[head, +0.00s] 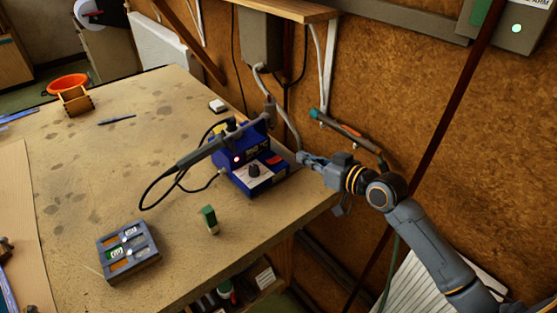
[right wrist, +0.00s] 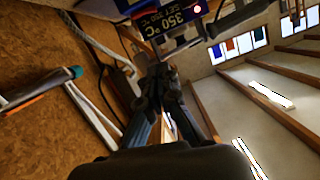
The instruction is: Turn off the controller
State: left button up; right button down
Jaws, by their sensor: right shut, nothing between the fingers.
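The controller (head: 250,172) is a blue soldering station on the bench's right end, with a black knob, a red patch on its front and a lit pinkish light. In the right wrist view the controller (right wrist: 168,22) shows at the top; its display reads 350 °C and a red light glows. A soldering iron rests in a holder above it, with a dark cable looping left. My right gripper (head: 303,157) is shut and empty, just right of the controller; I cannot tell whether it touches. Its fingers (right wrist: 160,78) point towards the display side. My left gripper is out of view.
A grey tray with small compartments (head: 128,250) and a green-and-cream brush-like item (head: 209,220) sit on the bench (head: 85,170). A tool with a teal end (head: 345,131) hangs by the cork wall. A dark slanting post stands right. The bench's middle is mostly clear.

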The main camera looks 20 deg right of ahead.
jog(key=w, duration=0.1)
jog(key=p, duration=0.2)
send_over(278, 168)
notch_tip(278, 168, down, 2)
jog(key=shift+w+d+f, duration=0.15)
jog(key=shift+f, duration=0.1)
jog(key=f, duration=0.2)
jog(key=shift+s+f, duration=0.2)
jog(key=shift+f, duration=0.2)
jog(key=shift+s+f, duration=0.1)
jog(key=shift+f, duration=0.45)
